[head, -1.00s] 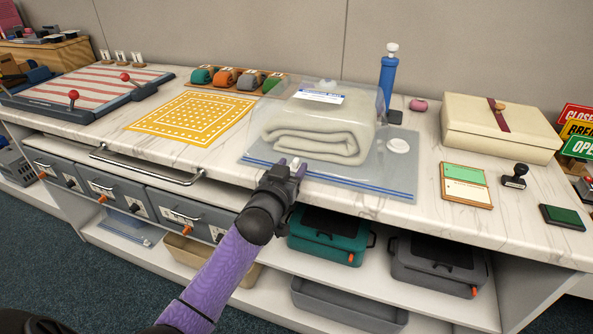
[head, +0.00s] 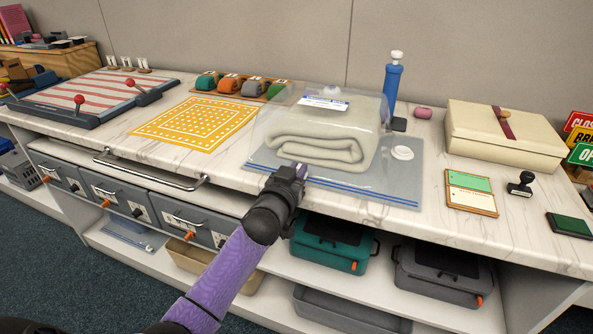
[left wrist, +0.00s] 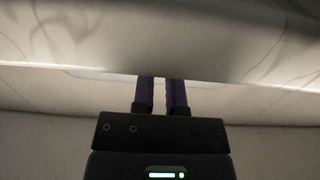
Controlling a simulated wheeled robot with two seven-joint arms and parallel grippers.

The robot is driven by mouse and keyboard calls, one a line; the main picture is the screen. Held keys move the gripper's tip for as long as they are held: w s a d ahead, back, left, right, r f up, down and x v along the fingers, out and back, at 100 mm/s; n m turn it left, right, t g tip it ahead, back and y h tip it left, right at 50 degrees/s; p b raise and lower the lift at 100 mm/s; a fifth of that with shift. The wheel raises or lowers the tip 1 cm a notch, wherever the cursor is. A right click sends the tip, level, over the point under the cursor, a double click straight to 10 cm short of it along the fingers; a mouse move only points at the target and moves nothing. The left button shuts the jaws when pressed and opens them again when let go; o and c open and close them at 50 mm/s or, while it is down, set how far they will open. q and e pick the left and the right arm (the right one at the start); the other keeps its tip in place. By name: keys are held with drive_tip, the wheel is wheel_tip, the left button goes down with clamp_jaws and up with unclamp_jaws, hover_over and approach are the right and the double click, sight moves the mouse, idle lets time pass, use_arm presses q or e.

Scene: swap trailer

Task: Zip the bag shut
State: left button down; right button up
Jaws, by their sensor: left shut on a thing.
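The clear bag (head: 405,178) lies flat on the counter with a folded cream blanket (head: 315,150) inside. Its blue zip line (head: 365,194) runs along the near edge, close to the counter's front. My left gripper (head: 300,171) is at this zip line, left of its middle, shut on a small part that the fingers hide. In the left wrist view the two purple fingers (left wrist: 160,92) are close together under a pale surface; what lies between them is unclear. My right gripper is not in view.
A blue pump (head: 392,85) stands behind the bag. A white cap (head: 402,153) lies at the bag's right. A yellow patterned mat (head: 195,122) lies left, a cream box (head: 500,135) right. A metal rail (head: 150,175) sticks out from the counter front.

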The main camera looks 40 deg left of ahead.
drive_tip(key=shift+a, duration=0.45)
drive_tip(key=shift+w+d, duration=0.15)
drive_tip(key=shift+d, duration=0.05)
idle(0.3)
